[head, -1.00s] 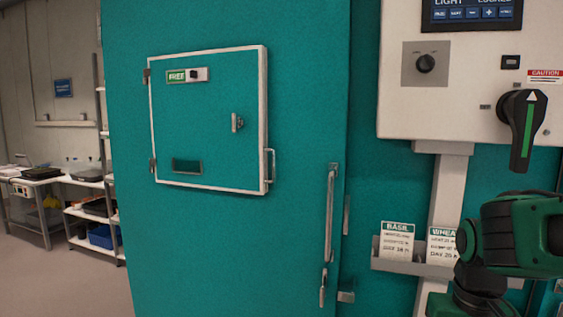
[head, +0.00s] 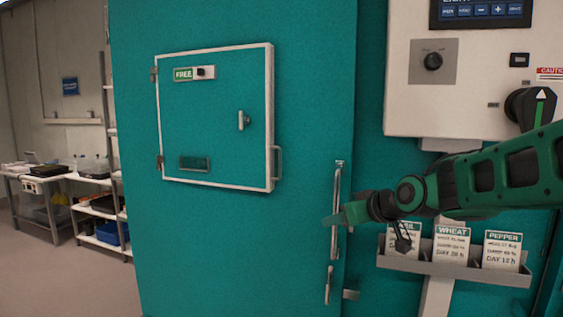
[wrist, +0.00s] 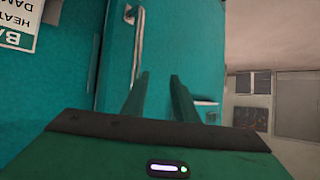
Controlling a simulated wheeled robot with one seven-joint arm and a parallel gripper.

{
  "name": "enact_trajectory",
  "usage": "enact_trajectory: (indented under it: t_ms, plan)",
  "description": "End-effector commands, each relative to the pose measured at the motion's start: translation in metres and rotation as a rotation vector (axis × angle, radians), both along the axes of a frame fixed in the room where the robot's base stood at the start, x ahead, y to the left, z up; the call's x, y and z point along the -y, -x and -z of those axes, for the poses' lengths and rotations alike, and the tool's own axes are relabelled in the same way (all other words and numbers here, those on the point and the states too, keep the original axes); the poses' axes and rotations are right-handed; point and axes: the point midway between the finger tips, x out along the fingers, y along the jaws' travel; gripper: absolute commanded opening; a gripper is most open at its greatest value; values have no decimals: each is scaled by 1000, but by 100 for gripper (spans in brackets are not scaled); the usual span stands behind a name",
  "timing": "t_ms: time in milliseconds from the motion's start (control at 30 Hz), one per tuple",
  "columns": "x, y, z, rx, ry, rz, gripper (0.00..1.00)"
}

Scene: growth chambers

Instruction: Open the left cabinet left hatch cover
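The hatch cover (head: 218,140) is a teal panel with a white frame, closed in the large teal door. It has hinges on its left edge, a small latch (head: 243,121) at right, and a white pull handle (head: 278,163) on its right edge. A "FREE" sign (head: 183,74) is near its top. My gripper (head: 336,217) is right of and below the hatch cover, in front of the door's long vertical handle (head: 334,208). In the wrist view my gripper (wrist: 160,78) has its two fingers apart with nothing between them. No contact with the hatch shows.
A white control box (head: 460,80) with a dark rotary switch (head: 530,108) is at right, above a rack (head: 455,264) of crop cards close under my arm. A shelf with blue bins (head: 110,233) and a bench stand far left. Floor left of the door is clear.

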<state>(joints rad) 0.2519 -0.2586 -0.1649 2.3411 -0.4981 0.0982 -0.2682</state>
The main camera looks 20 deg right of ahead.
Motion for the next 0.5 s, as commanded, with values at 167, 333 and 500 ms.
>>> enact_trajectory:
  t_ms: [167,333,500]
  plan:
    - [-38,-53,-78,311,-42,-112,26]
    - [-56,-69,-124,481,-83,-156,26]
    - [-63,-77,-137,528,-96,-167,26]
